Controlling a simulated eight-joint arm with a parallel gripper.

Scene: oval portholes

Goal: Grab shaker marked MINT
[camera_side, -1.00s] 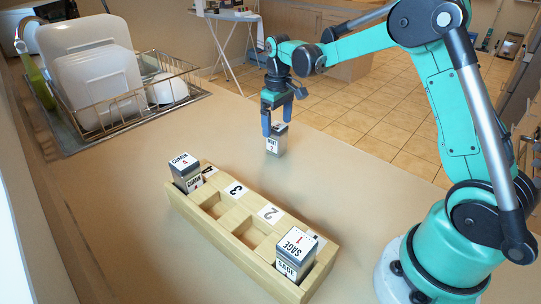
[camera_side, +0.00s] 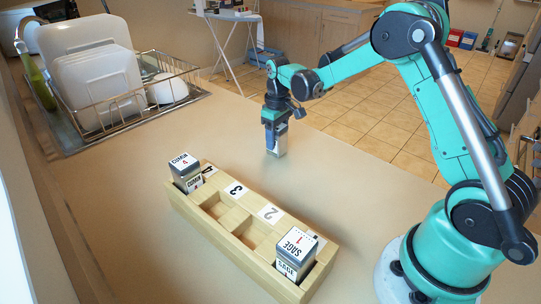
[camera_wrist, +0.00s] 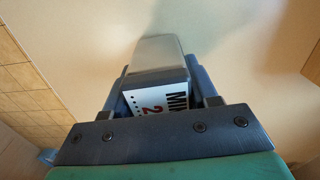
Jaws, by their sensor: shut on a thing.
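The MINT shaker (camera_side: 277,146) stands upright on the counter behind the wooden rack, with a grey body. In the wrist view the shaker (camera_wrist: 158,62) shows its grey side and part of a white label reading "MIN" and a red 2. My gripper (camera_side: 275,128) is over it from above, its blue fingers shut on the shaker's upper part. The fingers also show on both sides of the shaker in the wrist view (camera_wrist: 160,88). The shaker's base appears to be at the counter surface.
A wooden rack (camera_side: 226,228) has numbered slots; the CUMIN shaker (camera_side: 187,173) sits in slot 4 and the SAGE shaker (camera_side: 296,253) at the near end. Slots 2 and 3 are empty. A dish rack (camera_side: 120,105) stands at the back left. The counter around the MINT shaker is clear.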

